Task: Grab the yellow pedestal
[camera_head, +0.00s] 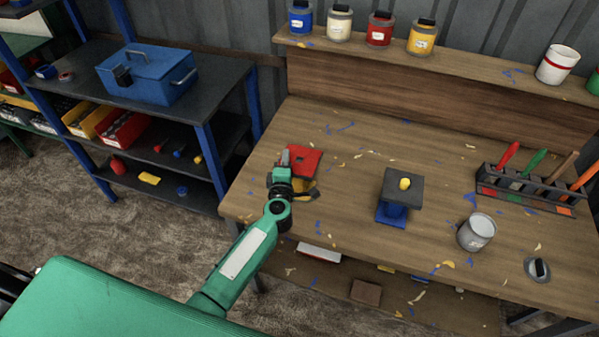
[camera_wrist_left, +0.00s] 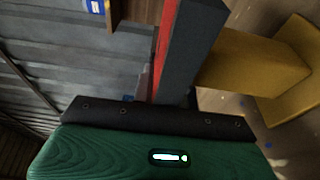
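The yellow pedestal (camera_head: 303,187) is on the workbench near its left end, mostly hidden behind my left gripper. A red plate-like piece (camera_head: 306,160) lies just beyond it. My left gripper (camera_head: 284,160) is low over the bench at the pedestal's left side. In the left wrist view, the pedestal (camera_wrist_left: 248,62) is large at the right, close beside the dark grey gripper finger (camera_wrist_left: 185,50); I cannot tell if they touch. Only one finger shows clearly, and a red strip shows along its left side. The gap between the fingers is hidden. My right gripper is not in view.
A black-topped blue stand (camera_head: 403,188) with a small yellow piece is mid-bench. A grey can (camera_head: 477,232) and a rack of coloured tools (camera_head: 535,190) stand to the right. Paint jars line the back shelf (camera_head: 440,58). A blue toolbox (camera_head: 148,74) sits on the left shelving.

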